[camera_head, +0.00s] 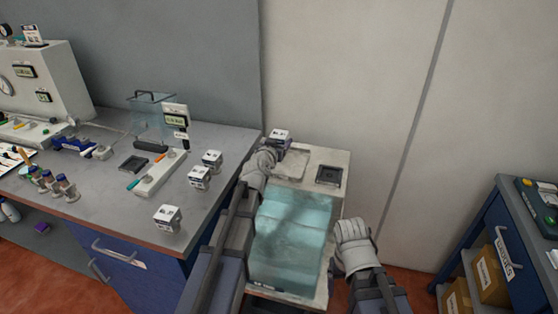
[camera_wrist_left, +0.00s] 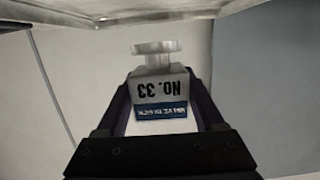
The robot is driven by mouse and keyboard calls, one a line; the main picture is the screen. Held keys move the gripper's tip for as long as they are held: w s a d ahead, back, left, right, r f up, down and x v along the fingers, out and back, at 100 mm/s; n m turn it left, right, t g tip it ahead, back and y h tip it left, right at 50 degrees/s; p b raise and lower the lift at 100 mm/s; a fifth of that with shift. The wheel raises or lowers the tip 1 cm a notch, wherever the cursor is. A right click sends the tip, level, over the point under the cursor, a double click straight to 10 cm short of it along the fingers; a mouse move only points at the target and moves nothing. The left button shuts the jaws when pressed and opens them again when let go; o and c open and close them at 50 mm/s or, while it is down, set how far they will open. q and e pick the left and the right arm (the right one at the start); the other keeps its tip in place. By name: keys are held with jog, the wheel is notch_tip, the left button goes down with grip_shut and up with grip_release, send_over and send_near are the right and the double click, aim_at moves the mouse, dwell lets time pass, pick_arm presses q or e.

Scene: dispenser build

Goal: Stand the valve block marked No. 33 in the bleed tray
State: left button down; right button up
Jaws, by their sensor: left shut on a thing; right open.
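My left gripper (camera_head: 270,152) is shut on a white valve block (camera_head: 279,137) at the far left of the pale stand. In the left wrist view the block (camera_wrist_left: 160,92) reads "No. 33", upside down in the picture, between the fingers of the gripper (camera_wrist_left: 160,110). A small dark square tray (camera_head: 328,175) lies on the stand, right of the held block and apart from it. A pale shallow square (camera_head: 291,167) lies beside my gripper. I cannot tell which is the bleed tray. My right gripper (camera_head: 354,237) is open and empty, right of the stand.
A translucent teal box (camera_head: 291,240) fills the stand's near part. Several similar blocks stand on the grey bench (camera_head: 225,135), including one at its near edge (camera_head: 167,218). A dark square (camera_head: 133,164) lies on the bench. A blue shelf cart (camera_head: 510,235) stands right.

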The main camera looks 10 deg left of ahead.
pick_arm(q)
jog(key=shift+f, duration=0.35)
notch_tip(320, 180, down, 4)
jog(key=b, duration=0.4)
jog(key=shift+r, duration=0.25)
grip_release()
